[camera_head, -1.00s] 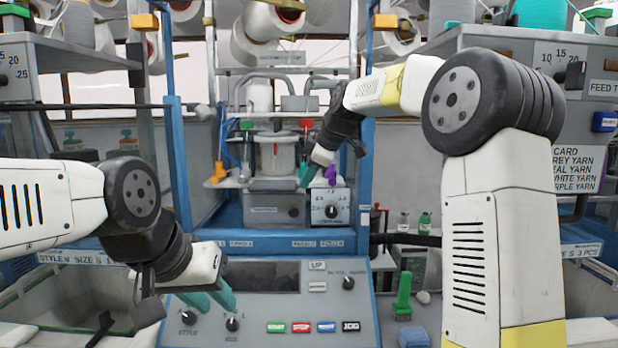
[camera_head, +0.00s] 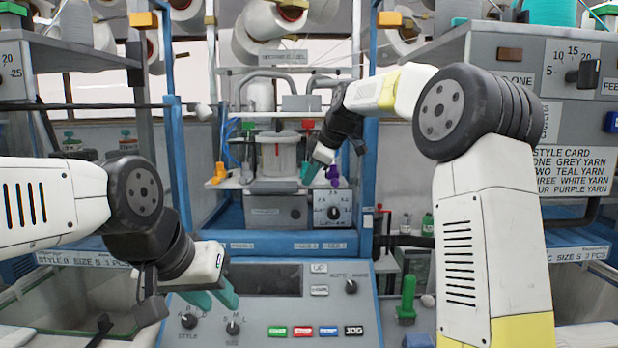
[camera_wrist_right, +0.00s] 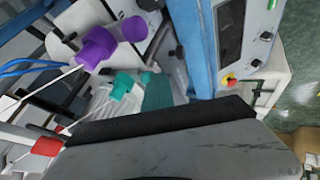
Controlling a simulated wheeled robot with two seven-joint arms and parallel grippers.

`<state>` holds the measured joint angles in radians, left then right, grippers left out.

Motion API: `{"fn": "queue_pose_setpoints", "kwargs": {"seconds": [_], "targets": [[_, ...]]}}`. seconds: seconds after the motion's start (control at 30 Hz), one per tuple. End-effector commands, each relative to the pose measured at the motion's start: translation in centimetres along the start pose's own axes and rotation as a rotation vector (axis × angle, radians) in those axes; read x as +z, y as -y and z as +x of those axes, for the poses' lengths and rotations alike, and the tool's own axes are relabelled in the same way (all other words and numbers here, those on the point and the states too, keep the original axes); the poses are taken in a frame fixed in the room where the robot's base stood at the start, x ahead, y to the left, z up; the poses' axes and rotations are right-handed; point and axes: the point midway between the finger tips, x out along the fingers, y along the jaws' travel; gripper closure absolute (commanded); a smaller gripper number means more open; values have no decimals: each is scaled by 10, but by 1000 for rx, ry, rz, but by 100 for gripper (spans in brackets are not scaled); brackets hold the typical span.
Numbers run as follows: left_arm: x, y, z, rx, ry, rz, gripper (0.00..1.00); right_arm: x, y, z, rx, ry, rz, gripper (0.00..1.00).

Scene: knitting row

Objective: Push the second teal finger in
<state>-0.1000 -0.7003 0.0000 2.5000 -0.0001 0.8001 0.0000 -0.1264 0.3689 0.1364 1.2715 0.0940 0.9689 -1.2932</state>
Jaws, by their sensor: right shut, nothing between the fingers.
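My right gripper (camera_head: 311,173) is shut and empty, with its teal tip among the machine's yarn fingers. In the right wrist view its teal tip (camera_wrist_right: 158,91) is right beside a teal finger (camera_wrist_right: 122,86), and I cannot tell whether they touch. In the head view this teal finger is hidden or merges with the gripper tip. A purple finger (camera_head: 332,174) is just right of the gripper; purple fingers also show in the right wrist view (camera_wrist_right: 97,48). My left gripper (camera_head: 209,295) hangs over the control panel, its teal fingers apart and empty.
The control panel (camera_head: 270,310) with knobs and coloured buttons is in front. Blue frame posts (camera_head: 367,190) stand on both sides of the machine. Orange fingers (camera_head: 219,173) are at its left. A dial box (camera_head: 332,209) sits below the right gripper. Blue cords (camera_wrist_right: 30,68) pass near the purple fingers.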

Motion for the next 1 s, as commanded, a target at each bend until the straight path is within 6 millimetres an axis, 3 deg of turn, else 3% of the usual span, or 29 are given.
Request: {"fn": "queue_pose_setpoints", "kwargs": {"seconds": [0.23,0.47,0.77,1.0], "targets": [[0,0,0,0,0,0,68,-3,-8,-7,16,-3,1,100],[0,0,0,0,0,0,68,-17,-18,-34,15,-5,-1,100],[0,0,0,0,0,0,68,-18,27,-58,6,-1,0,100],[0,0,0,0,0,0,68,-20,75,-88,5,-1,-2,100]]}}
